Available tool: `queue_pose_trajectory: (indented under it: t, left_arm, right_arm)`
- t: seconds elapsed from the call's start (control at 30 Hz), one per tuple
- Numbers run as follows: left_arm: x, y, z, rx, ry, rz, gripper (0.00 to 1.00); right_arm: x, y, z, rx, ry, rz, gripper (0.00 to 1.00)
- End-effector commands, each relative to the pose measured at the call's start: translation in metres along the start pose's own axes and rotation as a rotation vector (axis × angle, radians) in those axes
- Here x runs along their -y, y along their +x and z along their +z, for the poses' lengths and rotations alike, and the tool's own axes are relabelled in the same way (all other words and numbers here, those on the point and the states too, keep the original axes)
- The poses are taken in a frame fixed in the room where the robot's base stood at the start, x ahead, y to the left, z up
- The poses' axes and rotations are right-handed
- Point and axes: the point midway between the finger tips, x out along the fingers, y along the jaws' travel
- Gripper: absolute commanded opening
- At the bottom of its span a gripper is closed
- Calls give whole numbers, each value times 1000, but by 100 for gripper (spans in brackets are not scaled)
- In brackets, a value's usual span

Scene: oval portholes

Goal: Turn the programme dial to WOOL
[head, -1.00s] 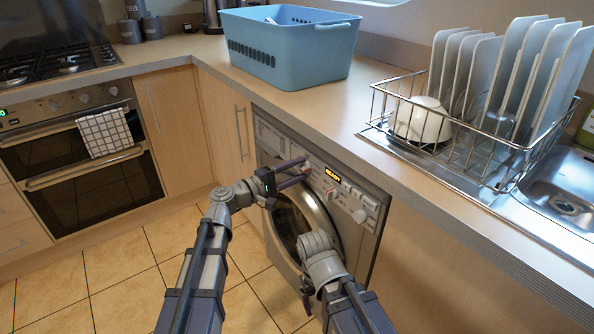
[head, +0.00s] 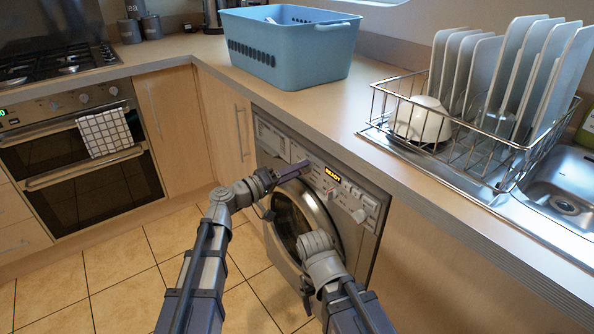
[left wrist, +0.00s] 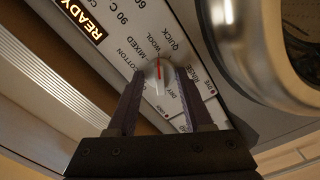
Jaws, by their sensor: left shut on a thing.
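The programme dial (left wrist: 157,76) is a round pale knob with a red pointer line on the washing machine's panel. In the left wrist view the red line points up at the WOOL label (left wrist: 152,45), between MIXED and QUICK. My left gripper (left wrist: 157,82) is shut on the dial, one dark finger on each side. In the head view my left gripper (head: 302,170) reaches the panel from the left and hides the dial. The washing machine (head: 268,143) has a READY display (head: 333,172). My right arm shows at lower centre, but its gripper cannot be made out.
The round door (head: 322,212) lies just below the panel; its rim (left wrist: 235,50) is close beside the gripper. The worktop edge (head: 345,160) overhangs above. The tiled floor is clear.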

Motion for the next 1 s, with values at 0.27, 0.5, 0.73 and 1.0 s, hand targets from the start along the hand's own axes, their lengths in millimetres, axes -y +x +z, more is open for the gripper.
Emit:
queue_pose_trajectory:
  t: [0.27, 0.5, 0.73, 1.0]
  left_arm:
    - [0, 0, 2, 4, 29, -1, 0]
    - [0, 0, 2, 4, 30, -1, 0]
    - [0, 0, 1, 3, 28, -1, 69]
    - [0, 0, 1, 1, 27, 0, 80]
  right_arm:
    - [0, 0, 0, 0, 0, 0, 79]
    - [0, 0, 0, 0, 0, 0, 79]
    - [0, 0, 0, 0, 0, 0, 79]
    - [0, 0, 0, 0, 0, 0, 79]
